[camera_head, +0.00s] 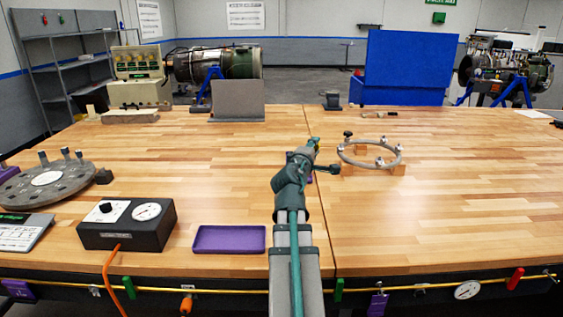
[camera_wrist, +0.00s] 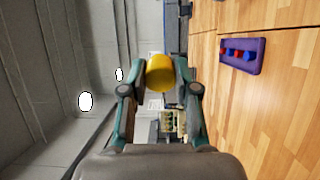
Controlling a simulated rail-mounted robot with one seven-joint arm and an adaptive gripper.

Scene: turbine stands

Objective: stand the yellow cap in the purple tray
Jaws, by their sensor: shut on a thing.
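The yellow cap (camera_wrist: 160,73) is a short yellow cylinder between the fingers of my gripper (camera_wrist: 161,82) in the wrist view. My gripper is shut on it and holds it clear of the table. In the head view my gripper (camera_head: 313,146) is over the middle of the table, and the cap is hidden there. An empty, shallow purple tray (camera_head: 228,239) lies near the front edge, left of my arm. A purple holder (camera_wrist: 255,59) with red and blue pieces shows in the wrist view; a purple bit (camera_head: 290,155) shows behind my arm in the head view.
A metal ring (camera_head: 394,164) on wooden blocks stands right of my gripper. A black gauge box (camera_head: 127,224) is left of the tray, with a round grey fixture (camera_head: 45,184) beyond. A grey plate (camera_head: 237,97) stands at the back. The right front table is clear.

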